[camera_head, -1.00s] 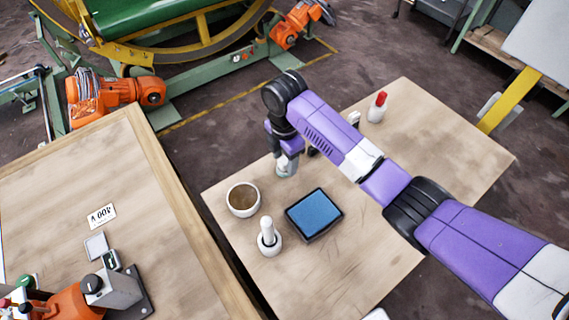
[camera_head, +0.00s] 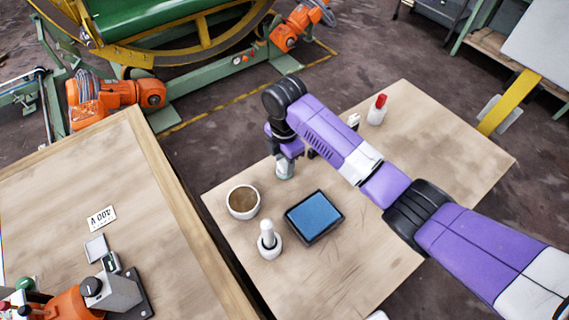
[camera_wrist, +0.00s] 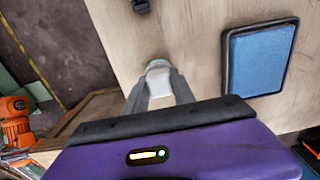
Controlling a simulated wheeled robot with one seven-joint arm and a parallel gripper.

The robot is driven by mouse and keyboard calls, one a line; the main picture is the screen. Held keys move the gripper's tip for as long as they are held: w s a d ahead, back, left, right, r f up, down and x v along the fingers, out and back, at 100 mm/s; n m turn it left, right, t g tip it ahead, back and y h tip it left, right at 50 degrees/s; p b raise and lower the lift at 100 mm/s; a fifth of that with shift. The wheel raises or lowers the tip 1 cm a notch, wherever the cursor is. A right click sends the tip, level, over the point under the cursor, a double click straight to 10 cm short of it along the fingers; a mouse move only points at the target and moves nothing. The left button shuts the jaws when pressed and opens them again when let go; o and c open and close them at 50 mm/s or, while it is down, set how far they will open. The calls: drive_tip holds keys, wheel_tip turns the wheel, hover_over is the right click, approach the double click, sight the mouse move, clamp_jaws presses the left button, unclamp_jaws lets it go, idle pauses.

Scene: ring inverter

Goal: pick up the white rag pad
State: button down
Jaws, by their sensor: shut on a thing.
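The white rag pad (camera_wrist: 159,84) is between the fingers of my gripper (camera_wrist: 160,92) in the wrist view. The fingers are shut on it, one on each side. In the head view my gripper (camera_head: 284,170) points down at the back left part of the wooden table, behind the cup and the blue pad. A small pale bit between its fingers is too small there to make out well. I cannot tell whether the pad touches the table.
A blue pad in a black tray (camera_head: 314,216) lies in front of my gripper; a white cup with brown contents (camera_head: 243,201) and a white bottle-like holder (camera_head: 269,240) stand nearby. A red-topped bottle (camera_head: 377,109) stands at the back. The table's front right (camera_head: 370,265) is clear.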

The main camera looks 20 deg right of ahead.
wheel_tip(320, 180, up, 20)
drive_tip(key=p, duration=0.3)
drive_tip(key=shift+f, duration=0.1)
